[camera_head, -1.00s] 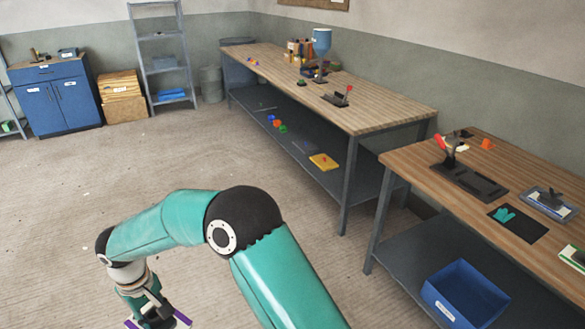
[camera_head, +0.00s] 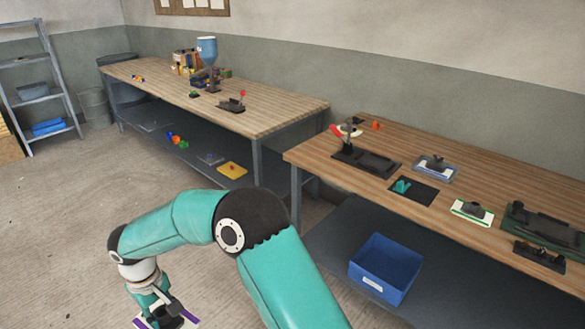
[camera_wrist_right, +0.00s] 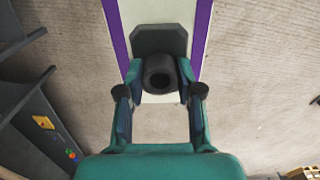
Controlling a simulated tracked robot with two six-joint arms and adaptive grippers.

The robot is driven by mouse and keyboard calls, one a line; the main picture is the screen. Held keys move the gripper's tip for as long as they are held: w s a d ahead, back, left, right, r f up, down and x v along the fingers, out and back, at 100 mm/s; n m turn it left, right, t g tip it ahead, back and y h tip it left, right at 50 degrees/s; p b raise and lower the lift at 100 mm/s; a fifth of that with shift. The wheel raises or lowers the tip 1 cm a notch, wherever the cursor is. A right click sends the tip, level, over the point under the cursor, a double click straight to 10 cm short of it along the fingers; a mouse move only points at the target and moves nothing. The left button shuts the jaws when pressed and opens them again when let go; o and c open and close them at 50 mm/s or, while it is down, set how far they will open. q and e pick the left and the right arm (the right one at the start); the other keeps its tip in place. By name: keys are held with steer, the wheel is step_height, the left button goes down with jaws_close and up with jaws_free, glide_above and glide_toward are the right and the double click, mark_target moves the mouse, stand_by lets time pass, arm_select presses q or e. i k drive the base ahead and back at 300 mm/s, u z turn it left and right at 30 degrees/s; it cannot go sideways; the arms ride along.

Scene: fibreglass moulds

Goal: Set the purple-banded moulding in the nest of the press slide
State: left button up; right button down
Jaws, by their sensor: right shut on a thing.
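The purple-banded moulding is a pale panel with purple edge strips and a black knob. It shows at the bottom edge of the head view (camera_head: 192,323), partly cut off, and in the right wrist view (camera_wrist_right: 202,30). My right gripper (camera_head: 168,312) is shut on its knob; in the wrist view the fingers (camera_wrist_right: 160,92) stand either side of it. It is held over the floor, left of the benches. A black fixture with a red lever (camera_head: 368,161) is on the right bench; I cannot tell whether it is the press slide. My left gripper is out of view.
The right bench (camera_head: 320,150) also bears a blue-edged moulding (camera_head: 435,166), a green-edged moulding (camera_head: 472,211), a dark mat (camera_head: 425,197) with a teal item, and a dark green fixture (camera_head: 545,228). A blue bin (camera_head: 385,268) sits on its lower shelf. The floor at left is clear.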

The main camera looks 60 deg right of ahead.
mark_target(551, 229)
steer(key=u, duration=1.6)
steer(key=i, duration=0.1)
steer(key=z, duration=2.9)
